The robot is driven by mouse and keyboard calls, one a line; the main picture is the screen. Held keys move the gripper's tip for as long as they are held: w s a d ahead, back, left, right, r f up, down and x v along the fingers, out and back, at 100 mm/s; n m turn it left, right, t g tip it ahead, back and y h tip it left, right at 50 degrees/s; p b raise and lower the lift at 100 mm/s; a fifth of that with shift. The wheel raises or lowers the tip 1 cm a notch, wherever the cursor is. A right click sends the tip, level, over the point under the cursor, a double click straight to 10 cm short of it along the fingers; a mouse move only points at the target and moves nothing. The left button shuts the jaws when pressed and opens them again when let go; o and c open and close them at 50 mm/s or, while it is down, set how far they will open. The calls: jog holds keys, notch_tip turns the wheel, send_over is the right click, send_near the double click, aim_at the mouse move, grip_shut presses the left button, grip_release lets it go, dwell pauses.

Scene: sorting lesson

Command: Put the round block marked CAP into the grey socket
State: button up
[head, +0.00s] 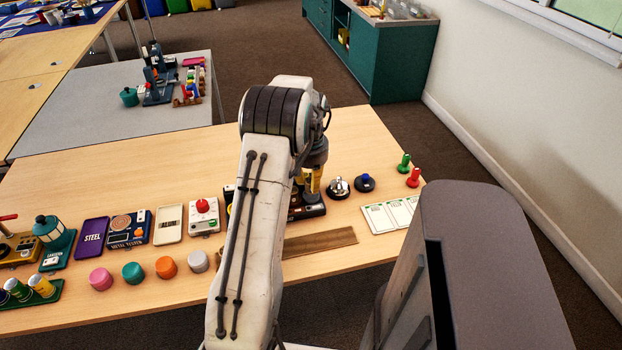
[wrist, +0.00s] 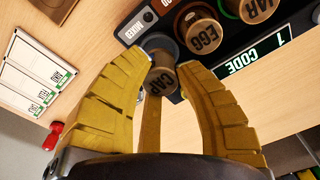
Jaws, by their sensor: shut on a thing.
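The round brown block marked CAP (wrist: 158,84) is between the yellow fingers of my gripper (wrist: 166,68) in the wrist view, and they are shut on it. The grey socket (wrist: 157,41) shows as a ring just beyond the block, at the edge of the dark tray (head: 308,211). The block overlaps the near side of this ring; I cannot tell whether it is above it or partly in it. In the head view my gripper (head: 312,184) points down at the tray, and my arm hides the block and socket.
Blocks marked EGG (wrist: 204,39) and JAR (wrist: 257,9) sit in neighbouring sockets. A silver bell (head: 338,188) and a blue-topped black thing (head: 365,183) stand right of the tray. A wooden strip (head: 320,242) lies in front, with white cards (head: 390,214) to the right.

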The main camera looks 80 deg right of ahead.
aim_at(310, 182)
jog(key=shift+f, duration=0.55)
jog(key=shift+f+b, duration=0.55)
jog(key=shift+f, duration=0.1)
dwell(1.5)
jog(key=o, duration=0.5)
jog(key=shift+o, duration=0.2)
jog(key=shift+r, duration=0.15)
jog(key=shift+a+r+p, duration=0.2)
jog(key=shift+r+p, duration=1.8)
jog(key=shift+r, duration=0.75)
jog(key=shift+a+r+p, duration=0.2)
jog(key=shift+r+p, duration=1.8)
jog(key=shift+r, duration=0.7)
jog(key=shift+r, duration=0.1)
jog(key=shift+r+p, duration=2.35)
jog(key=shift+r, duration=0.55)
